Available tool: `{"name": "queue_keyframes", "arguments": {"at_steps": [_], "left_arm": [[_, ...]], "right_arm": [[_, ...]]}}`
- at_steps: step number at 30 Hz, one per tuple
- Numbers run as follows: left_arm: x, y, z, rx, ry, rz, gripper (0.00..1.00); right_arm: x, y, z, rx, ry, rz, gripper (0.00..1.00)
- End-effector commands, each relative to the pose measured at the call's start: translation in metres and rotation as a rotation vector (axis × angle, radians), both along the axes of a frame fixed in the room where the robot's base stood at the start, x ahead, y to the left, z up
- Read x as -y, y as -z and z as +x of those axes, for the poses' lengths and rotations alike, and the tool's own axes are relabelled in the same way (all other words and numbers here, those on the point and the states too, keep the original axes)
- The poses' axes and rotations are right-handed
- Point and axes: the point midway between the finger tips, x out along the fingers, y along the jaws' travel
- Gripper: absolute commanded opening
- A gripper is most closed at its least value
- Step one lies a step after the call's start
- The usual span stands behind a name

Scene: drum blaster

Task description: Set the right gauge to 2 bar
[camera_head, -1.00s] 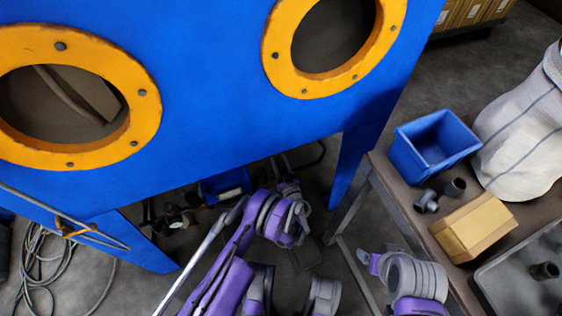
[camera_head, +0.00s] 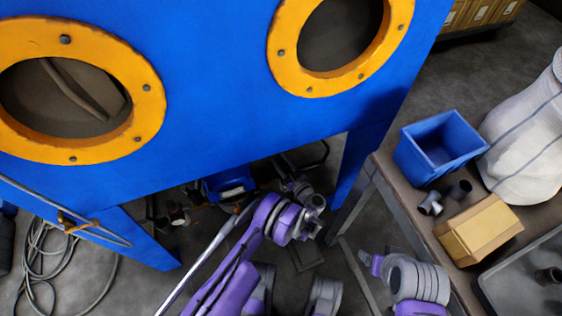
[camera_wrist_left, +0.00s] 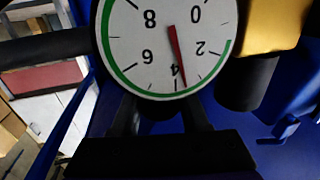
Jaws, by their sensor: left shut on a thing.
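The gauge (camera_wrist_left: 125,45) fills the upper middle of the left wrist view. It has a white face with a green arc, and its numbers appear upside down. Its red needle (camera_wrist_left: 176,48) points near the 4, slightly on the 2 side. My left gripper (camera_wrist_left: 160,110) is just below the dial in that view, shut on a dark knob that is mostly hidden between the fingers and behind the dial. In the head view my left gripper (camera_head: 313,218) is low beneath the blue cabinet. The gauge cannot be made out there.
The blue cabinet (camera_head: 215,110) with orange port rings stands over my left arm; its leg (camera_head: 350,165) is close on the right. A workbench (camera_head: 388,185) at right holds a blue bin (camera_head: 412,163) and a cardboard box (camera_head: 480,230). A coiled hose (camera_head: 40,265) lies at left.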

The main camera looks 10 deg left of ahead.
Motion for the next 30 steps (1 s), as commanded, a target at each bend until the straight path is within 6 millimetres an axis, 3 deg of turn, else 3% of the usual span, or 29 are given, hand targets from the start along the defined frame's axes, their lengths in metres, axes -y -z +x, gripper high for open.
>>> {"name": "queue_keyframes", "arguments": {"at_steps": [1, 6, 17, 30], "left_arm": [[-0.001, -0.001, 0.001, 0.001, 0.000, 0.002, 0.46], [-0.001, -0.001, 0.001, 0.001, 0.001, 0.001, 0.75], [0.004, 0.000, -0.003, 0.000, 0.002, 0.000, 0.75], [0.062, 0.000, -0.058, 0.001, 0.004, -0.001, 0.75]], "right_arm": [[0.000, 0.000, 0.000, 0.000, 0.000, 0.000, 0.75], [0.000, 0.000, 0.000, 0.000, 0.000, 0.000, 0.75], [0.000, -0.001, 0.000, 0.000, 0.000, 0.000, 0.75], [0.000, -0.005, -0.001, -0.001, 0.000, 0.000, 0.75]]}}
